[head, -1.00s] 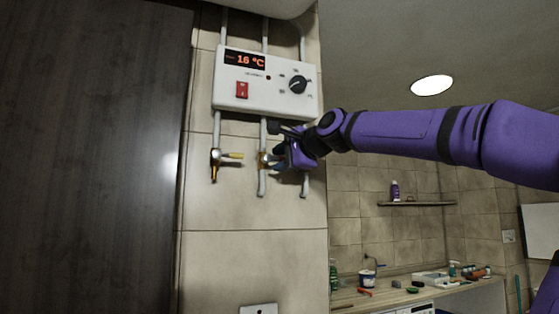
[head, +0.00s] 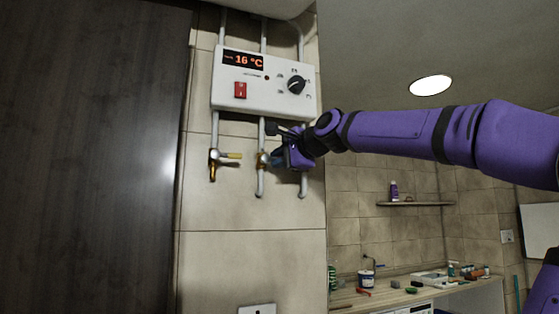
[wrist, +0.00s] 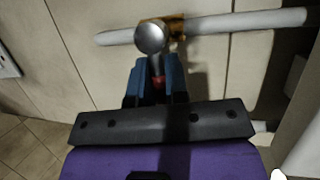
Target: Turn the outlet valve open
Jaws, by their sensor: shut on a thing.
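The valve (head: 262,160) at my gripper is a brass fitting on the middle vertical pipe below the white heater box. In the wrist view the valve (wrist: 150,38) shows a round silver cap, a brass body and a lever (wrist: 156,65) with a red part, standing crosswise to the pipe. My gripper (wrist: 157,75) has its blue fingers on both sides of this lever and is shut on it. In the head view my gripper (head: 277,158) partly hides the lever.
The heater box (head: 250,82) above shows 16 °C, with a red switch (head: 240,90) and a black dial (head: 296,85). A third pipe (head: 303,185) runs close by on the right. A dark panel (head: 90,160) stands left. A cluttered counter (head: 345,297) is lower right.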

